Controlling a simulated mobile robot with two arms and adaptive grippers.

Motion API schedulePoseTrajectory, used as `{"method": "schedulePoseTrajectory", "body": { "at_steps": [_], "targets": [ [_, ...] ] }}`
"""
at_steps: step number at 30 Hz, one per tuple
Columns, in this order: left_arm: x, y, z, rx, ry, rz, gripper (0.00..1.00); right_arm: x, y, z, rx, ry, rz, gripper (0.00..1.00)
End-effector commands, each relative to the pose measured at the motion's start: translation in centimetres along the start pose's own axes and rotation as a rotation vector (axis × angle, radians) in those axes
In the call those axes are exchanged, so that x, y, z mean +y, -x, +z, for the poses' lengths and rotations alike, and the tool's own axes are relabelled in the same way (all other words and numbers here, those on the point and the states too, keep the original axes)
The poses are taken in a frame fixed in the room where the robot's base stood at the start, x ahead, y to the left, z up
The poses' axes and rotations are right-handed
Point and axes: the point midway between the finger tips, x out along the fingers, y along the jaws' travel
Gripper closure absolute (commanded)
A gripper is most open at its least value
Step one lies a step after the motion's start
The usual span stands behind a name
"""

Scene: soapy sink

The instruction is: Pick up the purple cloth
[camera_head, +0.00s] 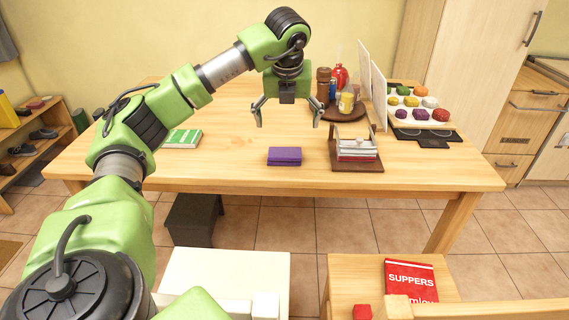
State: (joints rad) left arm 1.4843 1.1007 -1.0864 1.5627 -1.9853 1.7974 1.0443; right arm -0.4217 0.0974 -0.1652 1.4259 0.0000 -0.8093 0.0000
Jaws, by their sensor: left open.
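The purple cloth (285,156) lies folded flat near the front edge of the wooden table (420,174), about the middle. My left gripper (287,119) hangs above the table with its fingers spread wide and nothing between them. In the picture it is just above the cloth and apart from it. My right gripper is not in view.
A wooden napkin holder (357,165) stands right of the cloth. Behind it are a round tray (342,113) with bottles and a rack of colourful round items (418,105). A green book (183,139) lies at the left. The table around the cloth is clear.

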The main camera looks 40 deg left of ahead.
Motion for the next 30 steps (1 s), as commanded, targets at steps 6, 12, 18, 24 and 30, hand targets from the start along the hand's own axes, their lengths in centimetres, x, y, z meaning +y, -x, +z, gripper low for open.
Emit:
{"method": "schedulePoseTrajectory", "body": {
  "at_steps": [6,12,18,24,30],
  "targets": [
    [0.2,-4.5,-0.1,0.003,0.0,0.004,0.11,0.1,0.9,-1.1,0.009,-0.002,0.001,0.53],
    [0.1,-7.2,-0.1,0.001,0.001,0.002,0.11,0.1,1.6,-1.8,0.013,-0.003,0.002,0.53],
    [0.4,-8.6,-0.2,0.001,0.001,0.003,0.11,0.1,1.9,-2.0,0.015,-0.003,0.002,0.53],
    [0.9,-11.6,-0.7,0.002,0.001,0.003,0.11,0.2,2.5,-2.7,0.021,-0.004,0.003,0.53],
    [0.8,-12.9,-0.7,0.0,0.0,0.0,0.11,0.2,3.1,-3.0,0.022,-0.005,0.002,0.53]
  ]
}}
